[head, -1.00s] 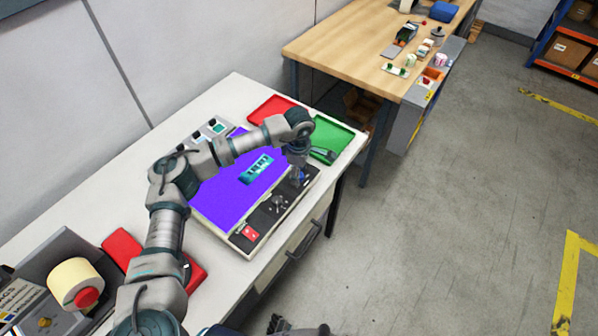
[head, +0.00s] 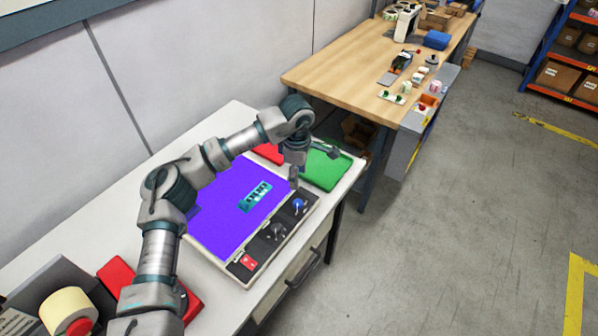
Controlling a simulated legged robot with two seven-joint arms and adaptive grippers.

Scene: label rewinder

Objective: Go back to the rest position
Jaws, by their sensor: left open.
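My left arm comes in from the lower left and reaches over the white workbench (head: 75,222). My left gripper (head: 313,170) is open and empty, with its fingers spread above the corner between the purple-topped device (head: 222,222) and the green tray (head: 328,172). One finger points down near the blue knob (head: 299,204); the other points right over the tray. A teal marked piece (head: 254,197) lies on the purple surface. A grey knob (head: 276,232) and a red switch (head: 249,262) are on the device's dark front strip. My right gripper is out of view.
Another red tray (head: 116,275) and a cream roll (head: 66,307) are at the lower left. A wooden table (head: 345,68) with small items stands beyond. The floor at right is clear.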

